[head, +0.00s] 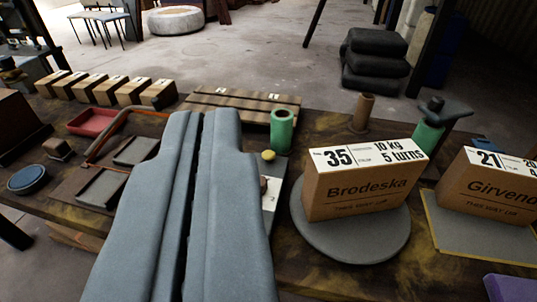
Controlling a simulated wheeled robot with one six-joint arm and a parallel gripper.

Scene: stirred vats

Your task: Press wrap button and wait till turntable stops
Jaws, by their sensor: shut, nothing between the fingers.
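My gripper (204,118) is in the lower middle of the head view, its two long grey fingers side by side, shut and empty. The turntable (352,249) is a round grey disc on the bench to the right of the fingers. A brown box labelled Brodeska (366,187) stands upright on it, its top label reading 35, 10 kg, 5 turns. A yellow knob (268,155) shows just right of the right finger. A pale panel (271,188) lies below it, partly hidden by that finger. I cannot tell which part is the wrap button.
A second box, Girvend (494,186), stands on a grey pad (480,239) at the right. Green cylinders (282,132) stand behind the panel. Several small boxes (107,91), a red tray (92,122) and a blue round lid (27,180) are at the left.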

